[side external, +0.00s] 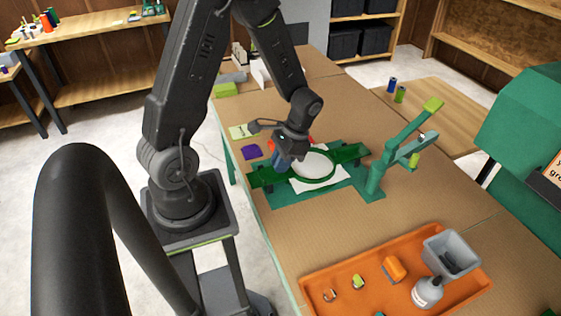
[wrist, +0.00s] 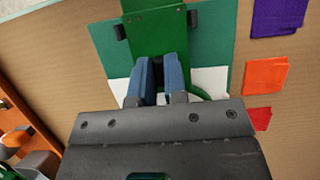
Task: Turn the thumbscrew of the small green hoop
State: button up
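A short curve of the hoop (wrist: 200,92) shows in the wrist view, right of the fingers. My gripper (side external: 280,165) points down at the hoop's left side. In the wrist view its two blue fingers (wrist: 160,72) stand close together with a narrow gap between them, beside a green bracket (wrist: 155,32). The thumbscrew cannot be made out in either view. Whether the fingers hold anything is hidden.
A green post stand (side external: 378,172) with raised arms stands right of the hoop. An orange tray (side external: 318,277) with a grey bin (side external: 451,252) and a bottle (side external: 428,291) is at the front. Purple (wrist: 278,15), orange (wrist: 265,77) and red cloths (wrist: 259,118) lie beside the mat.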

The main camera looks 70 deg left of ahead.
grip_shut()
jog(key=shift+n, duration=0.3)
jog(key=n+h, duration=0.1)
jog(key=n, duration=0.1)
jog(key=n+h, duration=0.1)
jog(key=n, duration=0.1)
jog(key=shift+n+t, duration=0.3)
jog(key=shift+n, duration=0.1)
jog(key=n+t+h, duration=0.1)
jog(key=n, duration=0.3)
jog(key=shift+n, duration=0.3)
jog(key=n+t, duration=0.1)
jog(key=n, duration=0.1)
jog(key=n+t+h, duration=0.1)
jog(key=n, duration=0.2)
jog(key=shift+a, duration=0.1)
jog(key=n+t, duration=0.1)
jog(key=n, duration=0.4)
jog(key=shift+t, duration=0.4)
jog(key=shift+n, duration=0.3)
jog(key=o, duration=0.5)
grip_release()
